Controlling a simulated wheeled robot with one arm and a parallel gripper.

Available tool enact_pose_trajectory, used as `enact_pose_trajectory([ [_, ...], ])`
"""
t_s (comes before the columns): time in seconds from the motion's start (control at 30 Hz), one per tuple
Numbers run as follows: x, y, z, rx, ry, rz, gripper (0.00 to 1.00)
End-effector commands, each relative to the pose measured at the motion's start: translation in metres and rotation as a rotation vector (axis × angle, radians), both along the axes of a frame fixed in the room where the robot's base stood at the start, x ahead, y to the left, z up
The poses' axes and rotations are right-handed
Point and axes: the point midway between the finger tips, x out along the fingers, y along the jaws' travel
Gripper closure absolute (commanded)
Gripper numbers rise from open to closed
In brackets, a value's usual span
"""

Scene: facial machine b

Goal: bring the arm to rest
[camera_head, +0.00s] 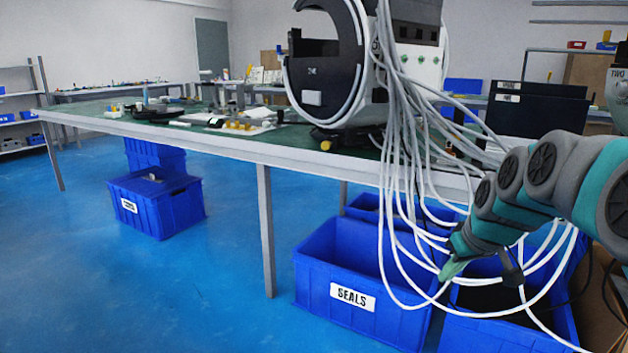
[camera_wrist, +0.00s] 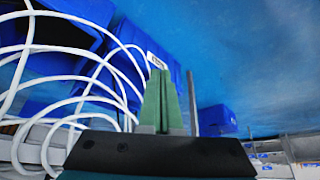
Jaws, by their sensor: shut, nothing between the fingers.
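My gripper (camera_head: 450,269) is at the lower right in the head view, at the end of my grey and teal arm. It hangs among white cables, in front of the blue bins under the table. In the wrist view the two green fingers (camera_wrist: 160,100) are together with nothing between them. White cables (camera_wrist: 75,90) loop close on the left of the fingers. I cannot tell whether any cable touches the gripper or arm.
A blue bin labelled SEALS (camera_head: 330,325) stands left of my gripper. The long table (camera_head: 230,143) bears a large white and black machine (camera_head: 410,75) from which the cables hang. Another blue bin (camera_head: 150,225) stands further left. The blue floor (camera_head: 120,300) at the left is clear.

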Motion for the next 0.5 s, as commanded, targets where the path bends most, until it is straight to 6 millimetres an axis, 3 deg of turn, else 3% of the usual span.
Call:
enact_pose_trajectory([
  [0.03,-0.025,0.026,-0.005,0.008,0.054,0.013,1.0],
  [0.2,-0.121,0.088,-0.036,0.015,0.255,-0.004,1.0],
  [0.33,-0.199,0.112,-0.059,-0.005,0.402,-0.05,1.0],
  [0.5,-0.282,0.12,-0.082,-0.041,0.548,-0.127,1.0],
])
